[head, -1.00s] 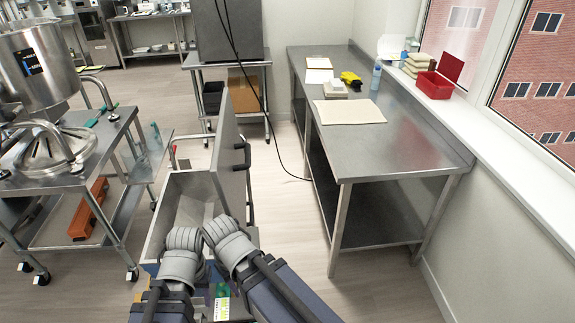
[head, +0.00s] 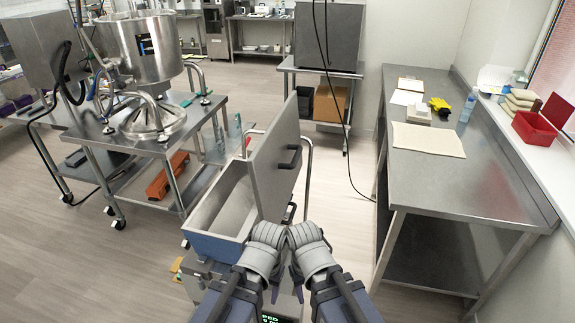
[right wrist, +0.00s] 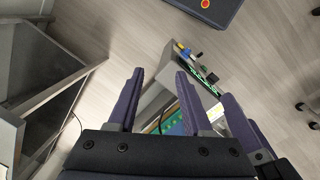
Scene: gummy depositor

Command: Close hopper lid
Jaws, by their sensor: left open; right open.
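My left gripper (head: 275,291) and right gripper (head: 299,288) are close together in front of the hopper, below the lid, with fingers pointing down and partly hidden by my wrists. In the right wrist view, my right gripper (right wrist: 159,74) is open and empty, with part of the machine (right wrist: 180,70) beyond its fingers.
A steel table (head: 455,185) with a mat, a yellow item and a bottle stands at the right. A wheeled steel cart (head: 150,140) carrying a large pot (head: 145,50) is at the left. A cable (head: 350,170) hangs behind the lid. Floor is clear between cart and hopper.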

